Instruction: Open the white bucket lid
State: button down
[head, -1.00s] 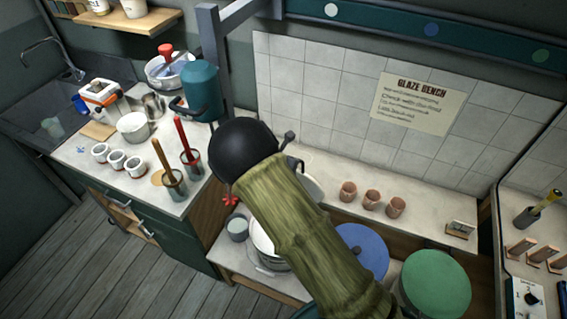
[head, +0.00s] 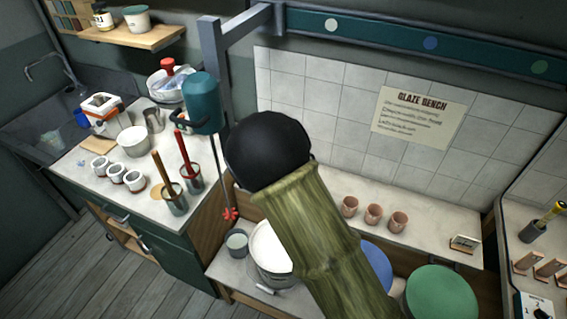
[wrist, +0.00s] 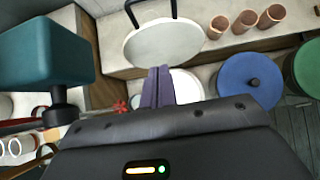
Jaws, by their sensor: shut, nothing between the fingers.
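The white bucket (head: 270,272) stands on the low shelf in the head view, partly behind my arm. A round white surface (head: 268,240) shows at its top; it also shows behind my fingers in the wrist view (wrist: 187,86). A round white lid (wrist: 165,46) with a dark loop handle (wrist: 150,8) is apart from the bucket, at the bench edge above it. My gripper (wrist: 159,72) is shut and empty; its tips overlap the lid's near edge in the picture, and I cannot tell whether they touch. The head view hides my gripper and the lid behind my arm.
A blue lid (head: 377,268) and a green lid (head: 441,293) are to the right of the bucket. A small grey pot (head: 237,242) stands to its left. A teal mixer (head: 201,103) hangs nearby. Three clay cups (head: 373,215) stand on the bench ledge.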

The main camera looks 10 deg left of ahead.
jog(key=s+d+r+m+g+b, duration=0.15)
jog(key=s+d+m, duration=0.25)
jog(key=d+m, duration=0.5)
jog(key=s+d+r+m+g+b, duration=0.1)
jog(key=s+d+r+m+g, duration=0.25)
jog(key=d+m, duration=0.6)
jog(key=s+d+m+y+b, duration=0.1)
jog(key=s+d+m+b, duration=0.1)
jog(key=s+d+m, duration=0.8)
jog(key=s+m, duration=0.4)
jog(key=m, duration=0.1)
jog(key=shift+s+d+g+y, duration=0.15)
jog(key=shift+s+g+y, duration=0.15)
